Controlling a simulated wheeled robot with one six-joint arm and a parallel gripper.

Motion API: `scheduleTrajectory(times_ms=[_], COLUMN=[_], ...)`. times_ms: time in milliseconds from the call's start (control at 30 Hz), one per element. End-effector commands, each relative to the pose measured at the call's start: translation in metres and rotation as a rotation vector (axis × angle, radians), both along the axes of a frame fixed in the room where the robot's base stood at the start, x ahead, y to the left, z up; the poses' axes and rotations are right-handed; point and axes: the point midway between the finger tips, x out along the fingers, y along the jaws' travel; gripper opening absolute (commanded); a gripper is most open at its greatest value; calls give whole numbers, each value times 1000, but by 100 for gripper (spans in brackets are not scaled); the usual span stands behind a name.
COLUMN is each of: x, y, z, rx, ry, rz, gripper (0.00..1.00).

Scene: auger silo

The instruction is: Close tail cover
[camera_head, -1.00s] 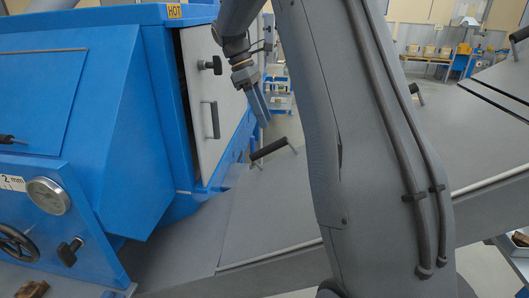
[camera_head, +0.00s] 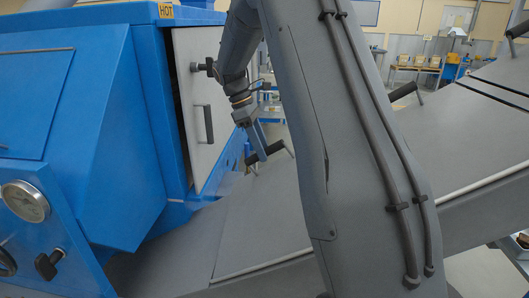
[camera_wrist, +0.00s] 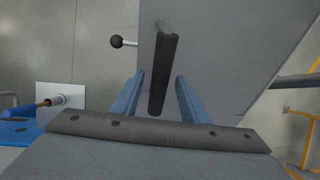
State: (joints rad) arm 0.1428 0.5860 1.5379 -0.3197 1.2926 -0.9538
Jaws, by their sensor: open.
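A grey sloping cover panel (camera_head: 265,215) lies right of the blue machine in the head view; I take it for the tail cover. Its black bar handle (camera_head: 275,150) stands off its upper part. My gripper (camera_head: 262,153) is open right at this handle. In the wrist view the dark handle (camera_wrist: 164,70) lies lengthwise between the two blue fingers of my gripper (camera_wrist: 159,82), and the fingers are apart from it on both sides. The grey panel (camera_wrist: 220,50) fills the area behind it. My arm hides part of the panel in the head view.
The blue machine (camera_head: 120,120) with a HOT label stands at left, its light grey door (camera_head: 200,140) slightly ajar. A black ball knob (camera_wrist: 117,42) is left of the handle in the wrist view. Another black handle (camera_head: 403,91) is farther right. Shelves stand behind.

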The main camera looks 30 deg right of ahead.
Motion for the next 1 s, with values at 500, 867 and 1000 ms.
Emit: scheduleTrajectory(times_ms=[500, 867, 1000], x=[-6, -6, -4], y=[-5, -5, -3], z=[-19, -19, -22], rx=[1, 1, 5], ry=[-1, -1, 9], rz=[-1, -1, 1], gripper=[39, 0, 0])
